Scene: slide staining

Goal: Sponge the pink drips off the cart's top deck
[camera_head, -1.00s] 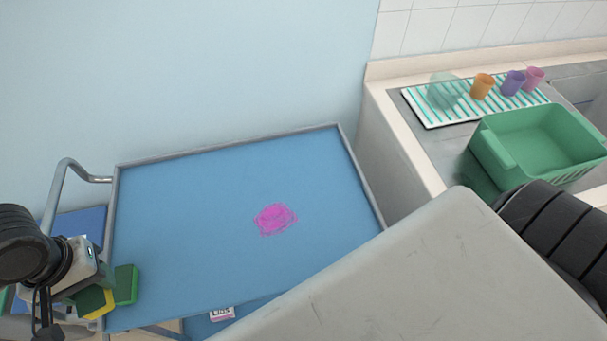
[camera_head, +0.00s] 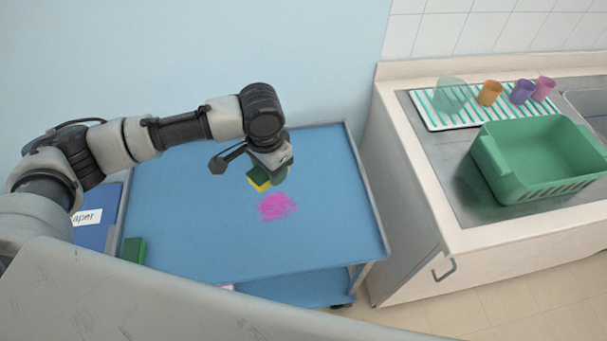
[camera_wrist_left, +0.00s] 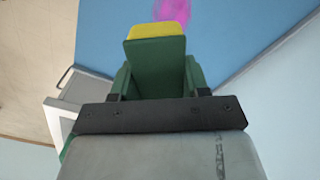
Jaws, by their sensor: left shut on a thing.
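The pink drips (camera_head: 277,206) form one scribbled patch on the blue top deck of the cart (camera_head: 190,235). My left gripper (camera_head: 268,172) is shut on a green and yellow sponge (camera_head: 260,184), just behind the patch in the head view. In the left wrist view the sponge (camera_wrist_left: 156,55) sits between the green fingers, and part of the pink patch (camera_wrist_left: 172,10) shows just past its yellow end. I cannot tell whether the sponge touches the deck. My right gripper is not in view.
A green block (camera_head: 134,249) lies at the deck's left edge. A blue bin labelled "aper" (camera_head: 92,232) stands left of the cart. A counter at right holds a green basin (camera_head: 540,158) and a striped mat (camera_head: 430,112) with cups. The rest of the deck is clear.

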